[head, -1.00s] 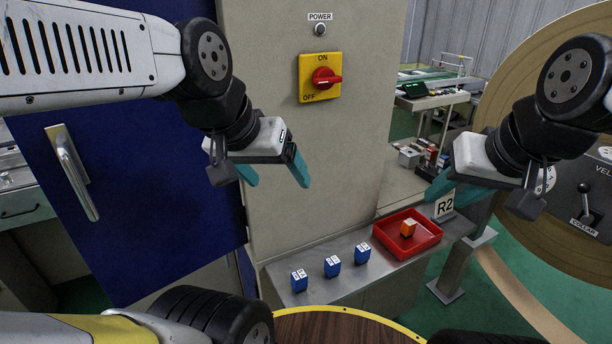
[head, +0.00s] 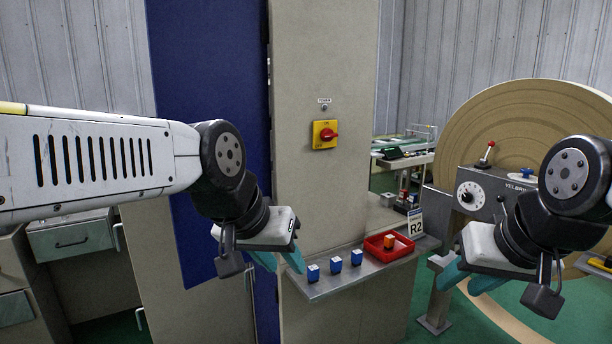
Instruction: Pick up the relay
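Three small blue blocks with white labelled tops, which look like relays, stand in a row on the metal shelf: the left one (head: 313,273), the middle one (head: 336,265) and the right one (head: 357,257). A small orange block (head: 389,242), similar in shape, sits in the red tray (head: 404,251) at the shelf's right. My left gripper (head: 286,268) is open and empty, appearing just left of the left blue block. My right gripper (head: 457,289) appears open and empty, to the right of the tray and lower in the picture.
The metal shelf (head: 335,286) juts from a beige cabinet (head: 320,200) with a red and yellow power switch (head: 325,134). A blue door (head: 208,120) stands at left. An R2 sign (head: 415,223) is behind the tray. A machine with a large tan disc (head: 530,110) stands at right.

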